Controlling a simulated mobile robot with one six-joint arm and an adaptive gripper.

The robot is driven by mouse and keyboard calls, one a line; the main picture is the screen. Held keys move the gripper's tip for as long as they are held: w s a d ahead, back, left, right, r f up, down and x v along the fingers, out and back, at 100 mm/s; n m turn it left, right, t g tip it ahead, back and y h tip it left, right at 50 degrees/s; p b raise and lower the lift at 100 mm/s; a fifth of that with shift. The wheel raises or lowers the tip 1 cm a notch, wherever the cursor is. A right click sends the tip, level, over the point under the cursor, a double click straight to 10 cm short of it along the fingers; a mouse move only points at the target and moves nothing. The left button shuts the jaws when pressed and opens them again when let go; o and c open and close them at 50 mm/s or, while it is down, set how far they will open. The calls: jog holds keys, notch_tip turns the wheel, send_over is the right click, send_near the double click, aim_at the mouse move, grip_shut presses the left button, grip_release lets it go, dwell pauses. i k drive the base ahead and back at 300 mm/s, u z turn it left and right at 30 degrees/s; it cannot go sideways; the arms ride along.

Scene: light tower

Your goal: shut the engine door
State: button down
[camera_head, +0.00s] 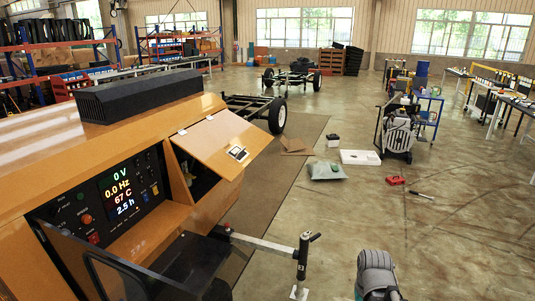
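The orange light tower housing (60,150) fills the left side of the view. Its engine door (222,138) is an orange panel with a latch near its lower right corner. The door stands open, tilted outward from its upper edge. A dark opening (193,172) shows beneath it, and the door hides part of the inside. I cannot identify my gripper in this view, so its place relative to the door does not show.
A lit control panel (123,192) is left of the door. A drawbar with an upright jack (302,258) sticks out below. A grey ribbed object (376,272) stands at the bottom.

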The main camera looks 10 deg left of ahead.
aim_at(225, 142)
jog(key=u, duration=0.2)
jog(key=i, duration=1.6)
jog(key=u, duration=0.1)
